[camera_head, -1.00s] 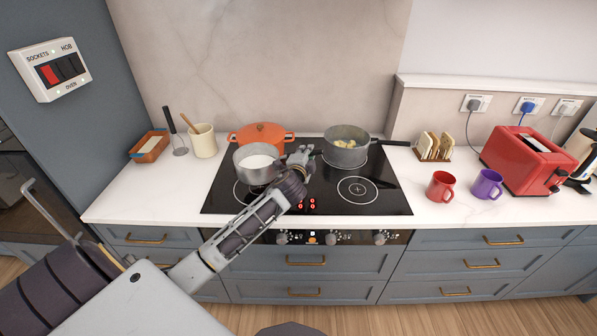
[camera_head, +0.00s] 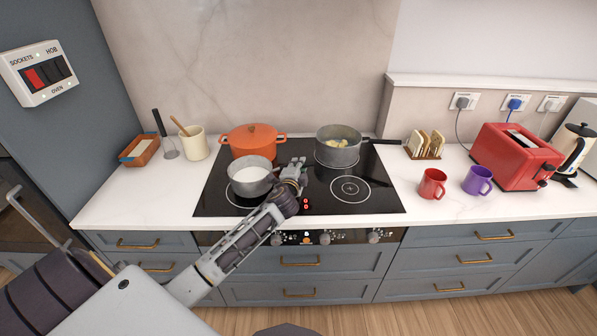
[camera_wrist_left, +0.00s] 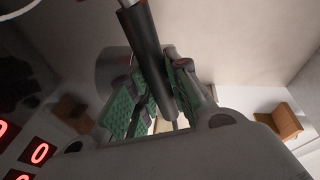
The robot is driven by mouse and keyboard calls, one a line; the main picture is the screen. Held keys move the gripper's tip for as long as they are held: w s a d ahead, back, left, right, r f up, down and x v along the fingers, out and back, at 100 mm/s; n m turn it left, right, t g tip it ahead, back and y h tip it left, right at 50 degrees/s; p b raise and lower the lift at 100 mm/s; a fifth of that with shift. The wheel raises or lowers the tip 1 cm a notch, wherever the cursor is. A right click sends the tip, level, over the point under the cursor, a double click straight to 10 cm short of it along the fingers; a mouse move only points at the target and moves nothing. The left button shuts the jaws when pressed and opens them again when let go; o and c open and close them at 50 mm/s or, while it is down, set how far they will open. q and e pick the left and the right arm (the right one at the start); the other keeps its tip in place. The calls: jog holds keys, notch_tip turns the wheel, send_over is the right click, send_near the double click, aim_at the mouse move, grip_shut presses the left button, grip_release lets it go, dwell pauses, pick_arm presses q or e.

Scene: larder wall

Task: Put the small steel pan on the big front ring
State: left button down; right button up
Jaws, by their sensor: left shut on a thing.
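The small steel pan (camera_head: 251,181), with white liquid inside, is over the front left ring (camera_head: 229,197) of the black hob. Part of that ring shows beside and below the pan; I cannot tell whether the pan touches the glass. My left gripper (camera_head: 293,172) is at the pan's right side, shut on its handle. In the left wrist view the dark handle (camera_wrist_left: 151,62) runs between the green finger pads of the gripper (camera_wrist_left: 158,95). The front right ring (camera_head: 350,189) is bare. My right gripper is not in view.
An orange pot (camera_head: 253,142) stands close behind the steel pan. A grey pan (camera_head: 338,153) with yellowish food is at the back right, its handle pointing right. A red mug (camera_head: 432,184) and purple mug (camera_head: 477,181) stand right of the hob (camera_head: 385,198). The front left counter is clear.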

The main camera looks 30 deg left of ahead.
pick_arm(q)
jog(key=shift+f, duration=0.95)
jog(key=c, duration=1.7)
grip_release()
jog(key=shift+f, duration=0.25)
jog(key=shift+c, duration=0.2)
jog(key=o, duration=0.4)
jog(key=shift+s+r, duration=0.1)
jog(key=shift+r, duration=0.05)
jog(key=b+v, duration=0.1)
jog(key=v, duration=1.1)
